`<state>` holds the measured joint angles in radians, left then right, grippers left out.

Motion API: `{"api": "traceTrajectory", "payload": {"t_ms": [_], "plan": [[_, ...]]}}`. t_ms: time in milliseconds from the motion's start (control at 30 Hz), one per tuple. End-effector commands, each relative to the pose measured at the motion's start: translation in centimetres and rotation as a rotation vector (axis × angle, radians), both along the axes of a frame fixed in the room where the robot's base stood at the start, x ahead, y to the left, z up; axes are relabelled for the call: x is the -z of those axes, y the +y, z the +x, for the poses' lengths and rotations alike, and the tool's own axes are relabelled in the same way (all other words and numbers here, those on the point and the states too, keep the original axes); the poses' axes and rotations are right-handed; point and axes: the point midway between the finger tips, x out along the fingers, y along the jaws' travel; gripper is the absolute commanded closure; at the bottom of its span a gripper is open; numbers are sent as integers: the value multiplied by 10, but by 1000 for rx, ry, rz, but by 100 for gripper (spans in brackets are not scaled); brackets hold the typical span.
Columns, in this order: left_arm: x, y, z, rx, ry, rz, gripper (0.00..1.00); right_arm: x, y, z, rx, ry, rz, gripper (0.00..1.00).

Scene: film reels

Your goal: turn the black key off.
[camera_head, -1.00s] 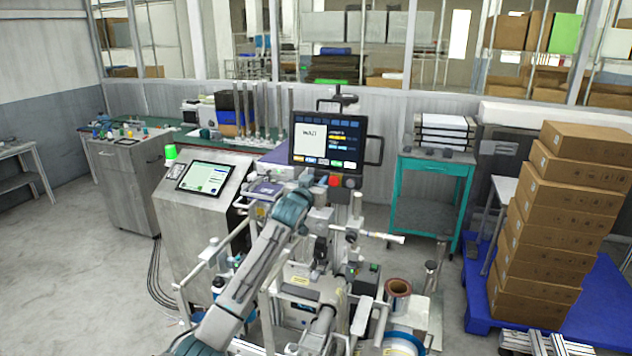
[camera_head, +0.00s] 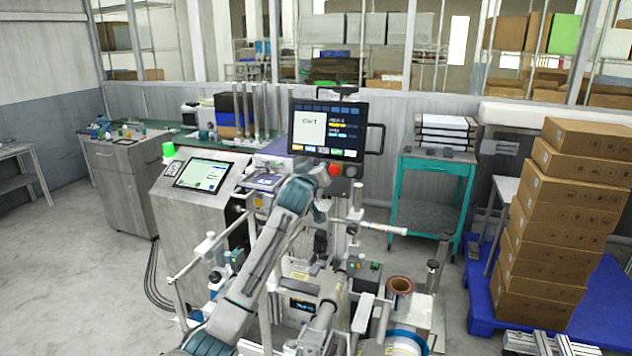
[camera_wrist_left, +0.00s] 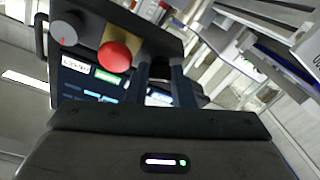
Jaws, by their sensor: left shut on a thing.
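The machine's dark screen panel (camera_head: 328,131) stands at the middle in the head view. On its lower edge is a red push button (camera_head: 335,169), which also shows in the left wrist view (camera_wrist_left: 114,56). A round grey knob with a red mark (camera_wrist_left: 65,33) sits beside it there. My left gripper (camera_wrist_left: 167,76) is at the panel edge on the other side of the red button, its two dark fingers shut on the black key. In the head view my left arm hides the gripper's contact. My right gripper is not in view.
A grey cabinet with a tablet (camera_head: 202,176) and green lamp (camera_head: 168,149) stands left of the machine. A reel (camera_head: 400,287) and a horizontal rod (camera_head: 384,228) lie right of my arm. Stacked cartons (camera_head: 560,215) stand at the right. Open floor is at the left.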

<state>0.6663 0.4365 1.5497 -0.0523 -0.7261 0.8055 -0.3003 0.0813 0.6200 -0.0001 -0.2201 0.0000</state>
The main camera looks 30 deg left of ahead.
Motion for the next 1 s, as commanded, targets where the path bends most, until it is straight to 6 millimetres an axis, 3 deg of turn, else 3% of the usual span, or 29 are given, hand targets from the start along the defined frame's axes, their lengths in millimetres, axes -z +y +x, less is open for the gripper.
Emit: {"api": "traceTrajectory", "payload": {"t_ms": [33, 400, 1000], "plan": [[5, -1, 0, -9, -12, -41, 100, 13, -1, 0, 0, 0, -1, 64], [3, -2, 1, -82, -93, -376, 100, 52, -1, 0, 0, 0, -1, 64], [1, -2, 1, -195, -212, -886, 100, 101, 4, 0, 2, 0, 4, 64]]}}
